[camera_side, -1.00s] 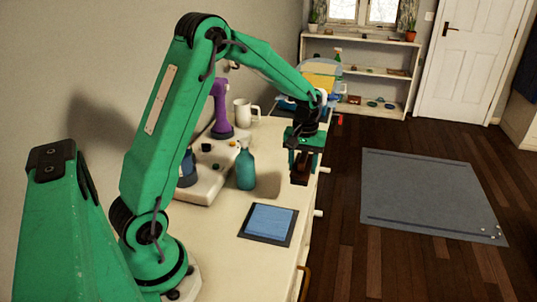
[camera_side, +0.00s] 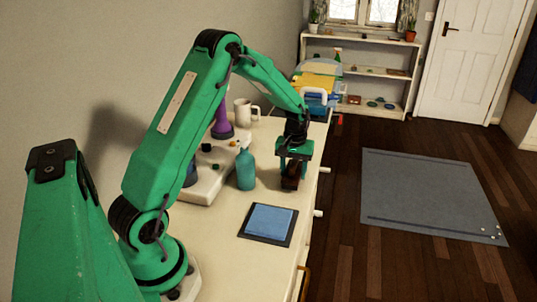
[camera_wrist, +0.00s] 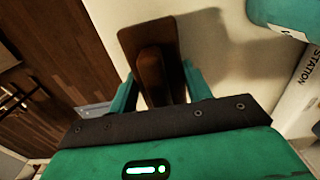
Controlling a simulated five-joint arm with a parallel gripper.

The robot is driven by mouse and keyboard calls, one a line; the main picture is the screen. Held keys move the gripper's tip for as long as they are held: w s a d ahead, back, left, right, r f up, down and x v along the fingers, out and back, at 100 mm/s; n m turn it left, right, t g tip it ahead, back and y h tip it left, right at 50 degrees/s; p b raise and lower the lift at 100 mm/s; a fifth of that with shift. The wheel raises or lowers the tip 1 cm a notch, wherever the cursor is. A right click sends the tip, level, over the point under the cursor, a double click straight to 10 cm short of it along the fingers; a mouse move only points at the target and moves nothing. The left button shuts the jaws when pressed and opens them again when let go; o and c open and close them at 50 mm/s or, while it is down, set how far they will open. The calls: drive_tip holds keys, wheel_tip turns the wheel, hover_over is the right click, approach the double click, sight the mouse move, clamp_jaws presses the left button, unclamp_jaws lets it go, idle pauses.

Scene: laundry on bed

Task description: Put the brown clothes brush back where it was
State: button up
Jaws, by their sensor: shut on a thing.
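The brown clothes brush (camera_wrist: 152,60) is between the fingers of my gripper (camera_wrist: 155,92) in the wrist view, with cream tabletop beyond it. In the side view the brush (camera_side: 290,182) is a dark brown block under my gripper (camera_side: 292,165), close to the right edge of the cream worktop (camera_side: 210,262). My gripper is shut on the brush. Whether the brush touches the worktop I cannot tell.
A teal bottle (camera_side: 246,170) stands just left of my gripper; its side also shows in the wrist view (camera_wrist: 283,15). A white mug (camera_side: 243,112) and a blue-and-yellow pile (camera_side: 316,85) are farther back.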

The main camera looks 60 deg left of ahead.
sight(294, 162)
drive_tip(key=shift+f, duration=0.65)
drive_tip(key=shift+f, duration=0.15)
drive_tip(key=o, duration=0.9)
drive_tip(key=shift+o, duration=0.2)
wheel_tip(294, 162, up, 12)
drive_tip(key=shift+f, duration=0.1)
drive_tip(key=shift+r, duration=0.25)
drive_tip(key=shift+r, duration=0.1)
